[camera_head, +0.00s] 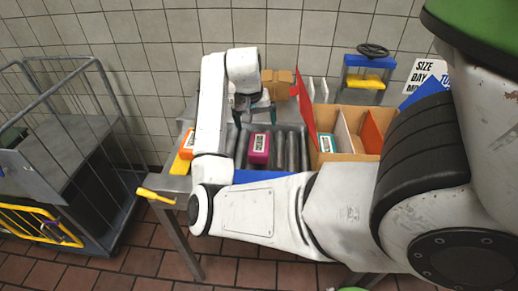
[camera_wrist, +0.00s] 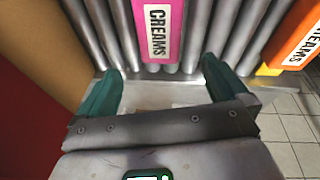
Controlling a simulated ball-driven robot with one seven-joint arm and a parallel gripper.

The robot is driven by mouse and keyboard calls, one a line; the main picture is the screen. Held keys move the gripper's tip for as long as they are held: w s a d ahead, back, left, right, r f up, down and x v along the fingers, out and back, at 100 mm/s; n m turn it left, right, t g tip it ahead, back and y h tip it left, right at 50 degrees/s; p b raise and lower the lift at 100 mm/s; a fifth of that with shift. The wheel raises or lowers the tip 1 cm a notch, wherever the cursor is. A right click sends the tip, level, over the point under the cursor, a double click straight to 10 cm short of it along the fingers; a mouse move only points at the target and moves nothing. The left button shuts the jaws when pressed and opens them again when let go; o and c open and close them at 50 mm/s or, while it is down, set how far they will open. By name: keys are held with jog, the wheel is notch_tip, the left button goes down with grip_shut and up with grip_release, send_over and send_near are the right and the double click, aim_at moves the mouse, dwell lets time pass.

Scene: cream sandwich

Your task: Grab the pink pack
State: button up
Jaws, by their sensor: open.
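The pink pack (camera_head: 259,149) lies on the grey metal rollers in the middle of the head view. It also shows at the top centre of the wrist view, as a pink pack (camera_wrist: 176,50) with a white "CREAMS" label. My gripper (camera_wrist: 161,70) is open, with its two green fingers spread wide and nothing held. In the wrist view the pack's near end lies just ahead of the gap between the fingertips, and no contact shows. In the head view my gripper is partly hidden by my arm, just behind the pack.
An orange pack (camera_head: 186,146) lies left of the rollers; it shows at right in the wrist view (camera_wrist: 300,40). A cardboard box (camera_head: 345,157) with dividers and a teal pack (camera_head: 327,144) stands right of the rollers. A cage trolley (camera_head: 62,150) stands at far left.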

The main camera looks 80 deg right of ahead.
aim_at(260, 143)
jog(key=f+y, duration=0.1)
jog(key=f, duration=0.2)
jog(key=f+m+y, duration=0.1)
jog(key=f, duration=0.2)
jog(key=s+f+p, duration=0.1)
jog(key=f, duration=0.2)
jog(key=shift+d+f+m+t+y, duration=0.1)
jog(key=shift+d+m+t+y, duration=0.2)
jog(key=shift+m+t+y, duration=0.1)
jog(key=c, duration=1.1)
